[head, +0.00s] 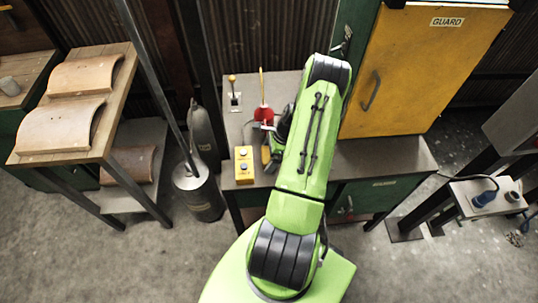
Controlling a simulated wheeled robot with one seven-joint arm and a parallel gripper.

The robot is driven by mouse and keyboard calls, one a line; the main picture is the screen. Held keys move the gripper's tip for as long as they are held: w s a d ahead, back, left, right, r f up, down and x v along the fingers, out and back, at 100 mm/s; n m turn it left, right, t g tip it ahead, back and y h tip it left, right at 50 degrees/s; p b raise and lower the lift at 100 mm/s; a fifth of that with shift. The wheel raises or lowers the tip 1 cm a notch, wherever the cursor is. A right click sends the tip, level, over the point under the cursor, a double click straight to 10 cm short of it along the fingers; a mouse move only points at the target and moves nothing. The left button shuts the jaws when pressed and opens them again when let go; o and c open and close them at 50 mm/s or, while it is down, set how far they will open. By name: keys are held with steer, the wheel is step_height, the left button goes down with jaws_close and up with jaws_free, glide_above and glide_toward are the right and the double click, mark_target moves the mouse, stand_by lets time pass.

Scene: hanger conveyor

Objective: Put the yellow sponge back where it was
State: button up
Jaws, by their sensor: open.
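My green arm reaches over the grey bench, and my gripper (267,128) is over its left part, small and partly hidden by the arm. It is open. A small yellow-orange thing (265,155) shows just below the gripper, partly covered by the arm; I cannot tell whether it is the yellow sponge. No other thing in view is clearly a sponge. I cannot tell whether the gripper touches anything.
On the bench (240,130) stand a yellow button box (243,165), a red thing (263,115) with an upright yellow stick, and a yellow-knobbed lever (233,88). A yellow guard cabinet (425,75) blocks the right. A grey canister (198,192) stands left on the floor.

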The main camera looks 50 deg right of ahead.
steer(key=v, duration=1.2)
steer(key=w+a+r+n+h, duration=0.1)
steer(key=w+a+r+n, duration=0.1)
steer(key=a+r+n, duration=0.3)
steer(key=w+a+r+n+g+h, duration=0.1)
steer(key=w+a+r+n, duration=0.25)
steer(key=a+r, duration=0.35)
steer(key=w+a+r+n+h, duration=0.1)
steer(key=w+a+r+n, duration=0.1)
steer(key=a+r+n, duration=0.4)
steer(key=s+a+r+n+t, duration=0.1)
steer(key=s+a+r+n, duration=0.3)
steer(key=s+a+n, duration=0.2)
steer(key=s+a+r+n+t, duration=0.2)
steer(key=s+a+r+n, duration=0.3)
steer(key=s+a+n, duration=0.2)
steer(key=a+p, duration=0.1)
steer(key=a, duration=0.1)
steer(key=shift+a, duration=0.4)
steer(key=shift+d+r, duration=0.15)
steer(key=shift+r, duration=0.05)
